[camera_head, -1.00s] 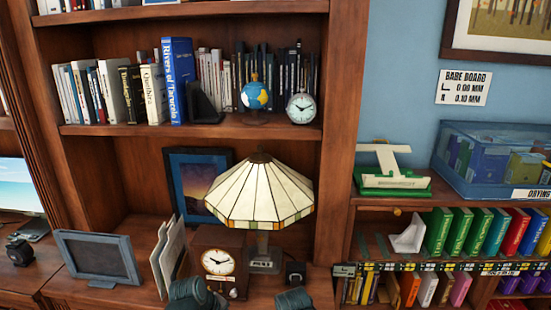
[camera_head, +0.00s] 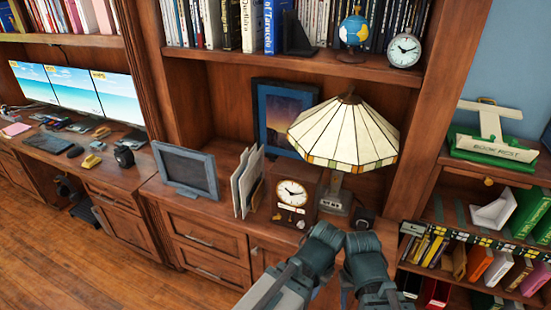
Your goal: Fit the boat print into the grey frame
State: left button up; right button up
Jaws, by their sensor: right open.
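A grey-blue frame (camera_head: 187,171) with a dark, empty-looking panel stands tilted back on the wooden counter, left of the clock. Right of it, several thin sheets or cards (camera_head: 246,182) stand upright in a holder. Their faces are turned away, so I cannot tell whether the boat print is among them. My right gripper (camera_head: 362,246) is at the bottom centre, in front of the counter and apart from frame and sheets. It is open and looks empty. My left gripper (camera_head: 325,235) is close beside it; its jaws are not clear.
A pendulum clock (camera_head: 291,195), a stained-glass lamp (camera_head: 345,133) and a dark-framed picture (camera_head: 283,118) stand on the counter right of the frame. A desk with monitors (camera_head: 100,92) is at left. The wooden floor (camera_head: 75,255) at lower left is clear.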

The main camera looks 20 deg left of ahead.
aim_at(194, 173)
jog(key=u, duration=1.35)
jog(key=i+j+z, duration=0.5)
jog(key=i+j, duration=0.15)
jog(key=i+j+z, duration=0.2)
jog(key=j, duration=0.35)
jog(key=i+j+z, duration=0.25)
jog(key=j, duration=0.25)
